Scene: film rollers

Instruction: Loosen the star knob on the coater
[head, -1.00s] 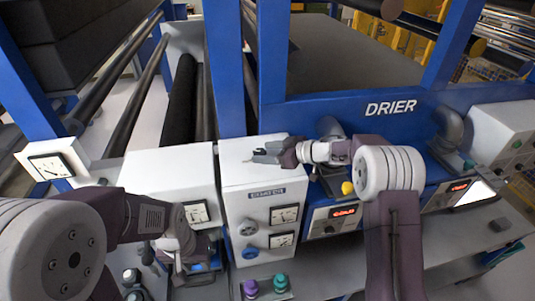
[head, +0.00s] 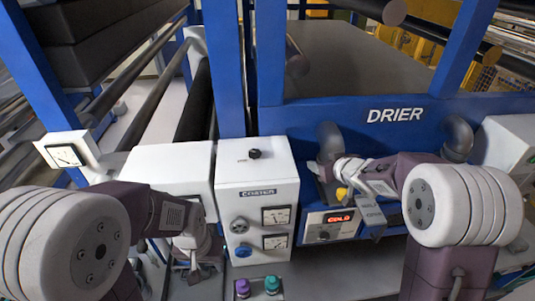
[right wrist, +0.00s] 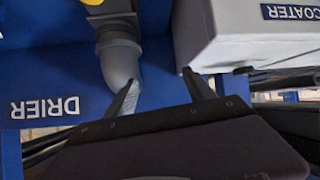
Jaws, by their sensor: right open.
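A small black star knob (head: 254,154) sits on top of the white coater box (head: 256,185) in the head view. A small dark shape that looks like the knob (right wrist: 243,70) shows at the edge of the coater box in the right wrist view. My right gripper (right wrist: 160,82) is open and empty, its fingers apart near the grey pipe and beside the box. In the head view it is right of the coater, apart from the knob. My left gripper (head: 193,268) hangs low, left of the coater; its fingers are too unclear to read.
The drier's blue frame (head: 350,112) and grey pipe elbow (head: 458,136) stand behind my right arm. A drier display panel (head: 334,222) is below. Purple (head: 242,287) and teal (head: 272,284) knobs are in front of the coater. Rollers (head: 135,110) fill the upper left.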

